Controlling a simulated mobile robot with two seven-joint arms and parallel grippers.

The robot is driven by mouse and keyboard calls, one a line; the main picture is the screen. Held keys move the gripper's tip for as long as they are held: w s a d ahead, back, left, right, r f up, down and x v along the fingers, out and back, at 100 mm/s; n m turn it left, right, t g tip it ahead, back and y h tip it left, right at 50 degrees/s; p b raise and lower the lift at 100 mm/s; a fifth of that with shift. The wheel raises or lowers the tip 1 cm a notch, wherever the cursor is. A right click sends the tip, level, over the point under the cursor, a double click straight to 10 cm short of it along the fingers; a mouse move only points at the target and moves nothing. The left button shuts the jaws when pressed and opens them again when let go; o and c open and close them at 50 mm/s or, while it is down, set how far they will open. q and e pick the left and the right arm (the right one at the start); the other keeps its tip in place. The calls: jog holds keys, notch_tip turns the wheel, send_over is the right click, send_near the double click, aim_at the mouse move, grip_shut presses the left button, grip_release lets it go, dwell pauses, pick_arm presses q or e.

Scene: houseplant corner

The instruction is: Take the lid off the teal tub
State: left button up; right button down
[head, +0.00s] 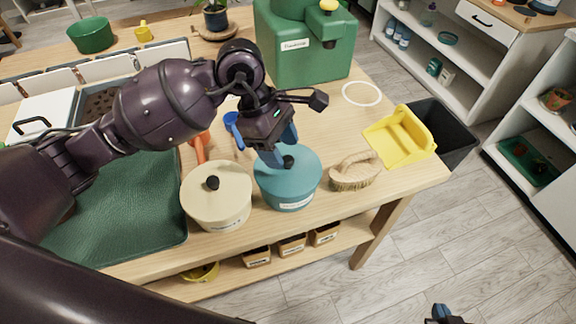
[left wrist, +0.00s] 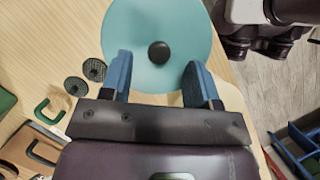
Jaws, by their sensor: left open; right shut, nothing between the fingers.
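The teal tub (head: 290,200) stands on the wooden table near its front edge, with a label on its side. Its teal lid (head: 302,165) is on it, with a round black knob (head: 288,161) in the middle. My left gripper (head: 280,150) is open just above the lid, its blue fingers pointing down at the knob. In the left wrist view the knob (left wrist: 158,52) shows between and slightly beyond the two open fingers, with no visible grip on it. My right gripper (head: 440,314) shows only partly at the bottom edge, shut and empty, away from the table.
A cream tub (head: 217,197) with a black knob stands close left of the teal tub. A brush (head: 355,174) lies close to its right. A yellow dustpan (head: 398,138) is further right. A green box (head: 300,45) stands behind; a dark green tray (head: 125,205) lies left.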

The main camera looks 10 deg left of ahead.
aim_at(288, 165)
pick_arm(q)
jog(key=shift+x, duration=1.45)
jog(key=shift+r, duration=0.1)
jog(key=c, duration=1)
